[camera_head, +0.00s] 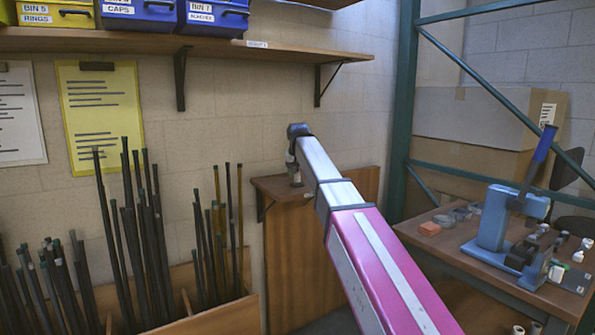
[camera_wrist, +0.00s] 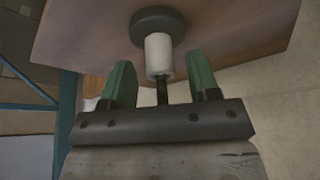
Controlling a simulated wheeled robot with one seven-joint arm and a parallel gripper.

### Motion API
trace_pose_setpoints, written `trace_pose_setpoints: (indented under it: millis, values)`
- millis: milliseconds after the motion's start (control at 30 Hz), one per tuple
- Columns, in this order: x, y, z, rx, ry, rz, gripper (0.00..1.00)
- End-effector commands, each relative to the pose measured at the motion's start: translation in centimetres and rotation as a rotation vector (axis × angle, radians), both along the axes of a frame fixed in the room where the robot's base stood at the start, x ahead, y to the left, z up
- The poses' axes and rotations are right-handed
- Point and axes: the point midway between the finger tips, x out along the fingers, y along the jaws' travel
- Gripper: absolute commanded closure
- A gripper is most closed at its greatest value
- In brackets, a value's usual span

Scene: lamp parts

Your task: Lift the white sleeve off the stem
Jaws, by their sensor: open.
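The white sleeve (camera_wrist: 158,52) is a short pale cylinder in the wrist view. It sits around the stem (camera_wrist: 162,90), whose dark thin end shows past the sleeve's near end. A dark round base (camera_wrist: 150,20) lies at the sleeve's far end, on a wooden surface. My gripper (camera_wrist: 160,70) is open, with one green finger on each side of the sleeve's near end and a visible gap on both sides. In the head view my arm reaches to a small wall shelf (camera_head: 272,187); the sleeve and fingers are too small there to tell apart.
A long shelf (camera_head: 140,42) with bins (camera_head: 222,18) hangs above and left of my arm. Upright dark rods (camera_head: 130,220) stand in a wooden rack at left. At right, a workbench (camera_head: 440,240) holds a blue press (camera_head: 497,215), beside a green frame (camera_head: 403,110).

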Motion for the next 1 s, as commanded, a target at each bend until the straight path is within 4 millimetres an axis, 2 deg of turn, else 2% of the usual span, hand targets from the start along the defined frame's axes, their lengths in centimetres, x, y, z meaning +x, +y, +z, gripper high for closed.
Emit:
trace_pose_setpoints:
  millis: [67,100,233,267,300,333,400,1000]
  values:
    - [0.0,0.0,0.0,0.000,0.000,0.000,0.44]
    - [0.0,0.0,0.0,0.000,0.000,0.000,0.51]
    - [0.0,0.0,0.0,0.000,0.000,0.000,0.93]
    - [0.0,0.0,0.0,0.000,0.000,0.000,0.97]
    - [0.0,0.0,0.0,0.000,0.000,0.000,0.97]
    - [0.0,0.0,0.0,0.000,0.000,0.000,0.78]
    - [0.0,0.0,0.0,0.000,0.000,0.000,1.00]
    - [0.0,0.0,1.0,0.000,-0.001,0.000,1.00]
